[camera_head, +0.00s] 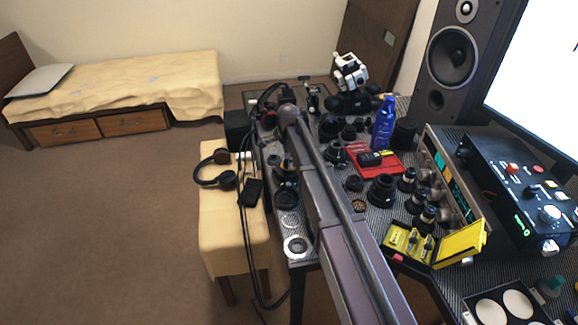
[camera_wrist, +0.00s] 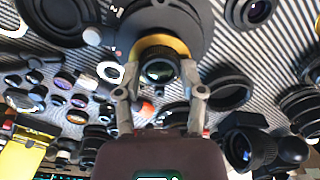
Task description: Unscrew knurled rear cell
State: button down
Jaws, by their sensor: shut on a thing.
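In the wrist view, my gripper (camera_wrist: 159,68) has one finger on each side of the knurled rear cell (camera_wrist: 158,72), a small black ring with dark glass in its middle. The fingers are shut on it. Behind the cell is a yellow band (camera_wrist: 178,46), and behind that a wide black lens body (camera_wrist: 195,22) with white marks. The cell still appears seated against the band; I cannot tell how far it is turned. In the head view my own arm crosses the bench and hides most of the gripper and the cell.
Around the lens lie a black ring (camera_wrist: 228,88), a dark lens part (camera_wrist: 248,148) and several small lens elements on a striped mat. The head view shows a red tray (camera_head: 395,168), a blue bottle (camera_head: 383,125), a yellow case (camera_head: 460,244) and a speaker (camera_head: 455,60) close by.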

jog(key=shift+n, duration=1.6)
jog(key=shift+r+p, duration=1.15)
jog(key=shift+r+p, duration=1.9)
